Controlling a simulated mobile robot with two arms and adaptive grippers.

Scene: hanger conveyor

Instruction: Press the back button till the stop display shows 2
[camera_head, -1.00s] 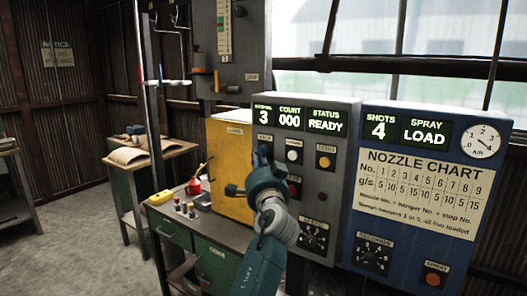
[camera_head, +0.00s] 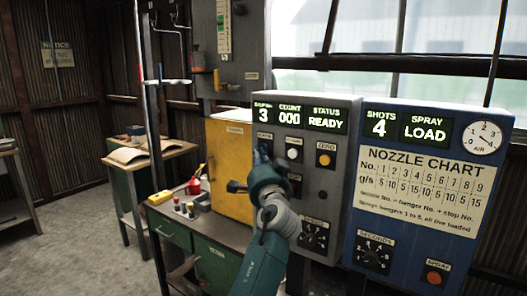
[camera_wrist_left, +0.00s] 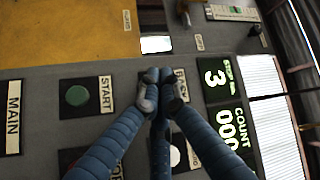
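The stop display (camera_head: 263,115) on the grey control panel (camera_head: 343,185) reads 3; it also reads 3 in the left wrist view (camera_wrist_left: 214,78). The label of the back button (camera_head: 265,135) shows just above my left gripper (camera_head: 262,155). The back button itself is hidden behind the fingers. I cannot tell whether they touch it. My right gripper is not in view.
A white button (camera_head: 294,155) and a yellow one (camera_head: 325,160) sit right of my gripper. A green start button (camera_wrist_left: 77,95) shows in the wrist view. The yellow box (camera_head: 230,165) stands close left. A blue spray panel (camera_head: 425,200) is to the right.

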